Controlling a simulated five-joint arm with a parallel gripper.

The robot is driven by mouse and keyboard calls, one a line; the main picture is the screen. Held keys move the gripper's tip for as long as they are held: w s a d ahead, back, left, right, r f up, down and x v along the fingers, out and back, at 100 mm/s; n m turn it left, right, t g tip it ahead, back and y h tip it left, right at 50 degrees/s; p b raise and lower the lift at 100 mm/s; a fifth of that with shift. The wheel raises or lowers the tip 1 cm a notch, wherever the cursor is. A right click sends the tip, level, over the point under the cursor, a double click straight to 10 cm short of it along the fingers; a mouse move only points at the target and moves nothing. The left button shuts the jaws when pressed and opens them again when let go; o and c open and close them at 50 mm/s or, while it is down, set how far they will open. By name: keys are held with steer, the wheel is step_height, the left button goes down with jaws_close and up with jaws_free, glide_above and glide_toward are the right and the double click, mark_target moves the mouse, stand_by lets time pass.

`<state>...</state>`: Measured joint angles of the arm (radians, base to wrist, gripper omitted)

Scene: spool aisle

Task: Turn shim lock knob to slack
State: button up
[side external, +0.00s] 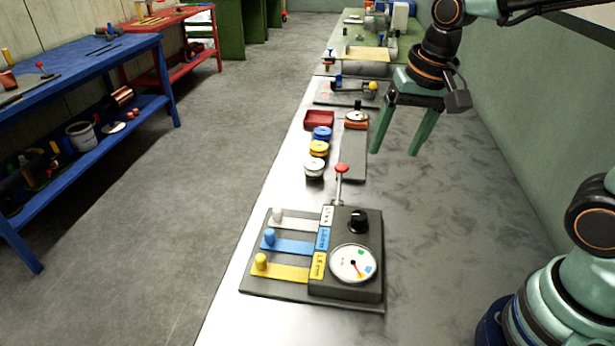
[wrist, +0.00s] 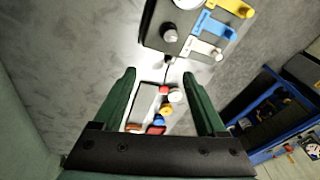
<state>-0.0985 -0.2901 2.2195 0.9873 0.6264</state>
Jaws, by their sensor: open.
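The black knob (side external: 358,221) stands on a dark control box (side external: 375,288), above a round white gauge (side external: 353,263) with a red needle. White, blue and yellow labelled sliders lie on the box's left. The knob also shows in the wrist view (wrist: 170,34), beyond my fingertips. I cannot read any marking around the knob. A lever with a red ball (side external: 342,168) rises behind the box. My gripper (side external: 395,152) is open and empty, above the bench behind and right of the box, clear of the knob. Its two green fingers also show in the wrist view (wrist: 159,76).
White, yellow and blue spools (side external: 318,148), a red tray (side external: 319,119) and a grey block (side external: 353,155) stand behind the lever. More fixtures stand at the far end. The bench (side external: 440,240) is clear right of the box. A green wall runs along the right.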

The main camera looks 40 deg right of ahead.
mark_target(360, 215)
steer(key=w+a+f+m+g, duration=0.1)
steer(key=f, duration=0.4)
steer(key=w+a+f+m, duration=0.1)
steer(key=f+m, duration=0.1)
steer(key=f, duration=0.4)
steer(key=w+a+f+m+g, duration=0.1)
steer(key=f+m, duration=0.1)
steer(key=f, duration=0.4)
steer(key=shift+a+g, duration=0.2)
steer(key=shift+g, duration=0.1)
jaws_close()
